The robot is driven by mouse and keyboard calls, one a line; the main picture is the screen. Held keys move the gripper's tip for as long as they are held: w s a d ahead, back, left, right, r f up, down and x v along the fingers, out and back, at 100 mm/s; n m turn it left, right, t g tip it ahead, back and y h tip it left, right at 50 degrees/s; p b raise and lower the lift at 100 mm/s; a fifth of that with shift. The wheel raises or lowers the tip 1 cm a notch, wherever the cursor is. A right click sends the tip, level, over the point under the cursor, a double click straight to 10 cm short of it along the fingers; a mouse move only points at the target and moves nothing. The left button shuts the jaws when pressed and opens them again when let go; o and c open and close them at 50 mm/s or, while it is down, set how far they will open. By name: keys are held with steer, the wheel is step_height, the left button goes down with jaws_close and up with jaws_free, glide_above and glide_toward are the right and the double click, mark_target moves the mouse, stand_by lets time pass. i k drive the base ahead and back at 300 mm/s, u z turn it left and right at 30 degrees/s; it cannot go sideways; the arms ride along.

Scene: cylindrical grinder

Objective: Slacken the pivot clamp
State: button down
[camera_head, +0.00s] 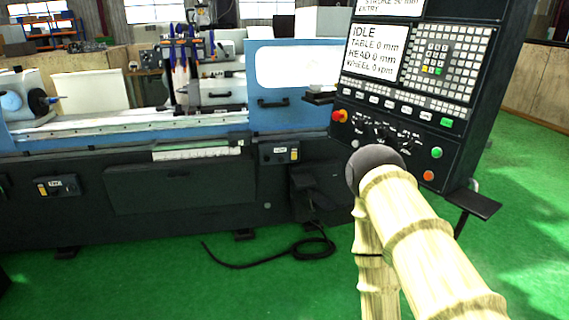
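A cylindrical grinder (185,180) with a blue and dark grey body spans the left and middle of the head view. No part of it can be surely picked out as the pivot clamp at this size. A small dark box with a labelled plate (279,154) is on the front below the blue door, and a similar one (58,187) is at the left. My arm, pale and ribbed with a dark round joint, rises at the lower right in front of the control panel's lower edge. My gripper's fingers do not show.
A control panel (415,95) stands at the right; its screen reads IDLE, with table, head and wheel at 0. A dark shelf (472,203) juts out below it. A black cable (275,252) lies coiled on the green floor (150,285), which is otherwise clear in front.

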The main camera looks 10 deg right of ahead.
mark_target(308, 193)
steer(key=z, duration=0.15)
steer(key=i, duration=1.95)
steer(key=u, duration=0.75)
